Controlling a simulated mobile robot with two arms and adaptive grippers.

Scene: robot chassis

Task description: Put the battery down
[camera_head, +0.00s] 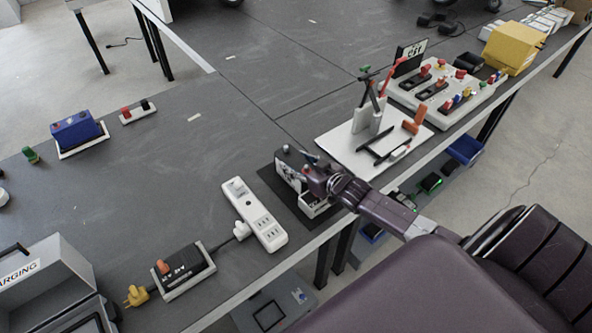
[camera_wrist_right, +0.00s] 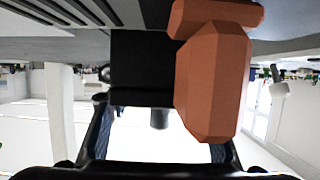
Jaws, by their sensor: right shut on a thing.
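My right gripper (camera_head: 308,180) is over the dark mat near the table's front edge. It is shut on a block that I take for the battery (camera_head: 289,174), with a pale printed side and small knobs on top. In the wrist view a black block (camera_wrist_right: 145,65) shows beyond the finger tips of the right gripper (camera_wrist_right: 160,115). An orange-brown angular piece (camera_wrist_right: 212,80) covers part of the right finger there. Whether the battery touches the mat is hard to tell. My left gripper is out of view.
A white open box (camera_head: 315,207) stands beside the battery on the dark mat (camera_head: 268,172). A white power strip (camera_head: 262,222) lies to the left. A white board with tools (camera_head: 345,150) is at the right. The grey table (camera_head: 170,190) has free room further left.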

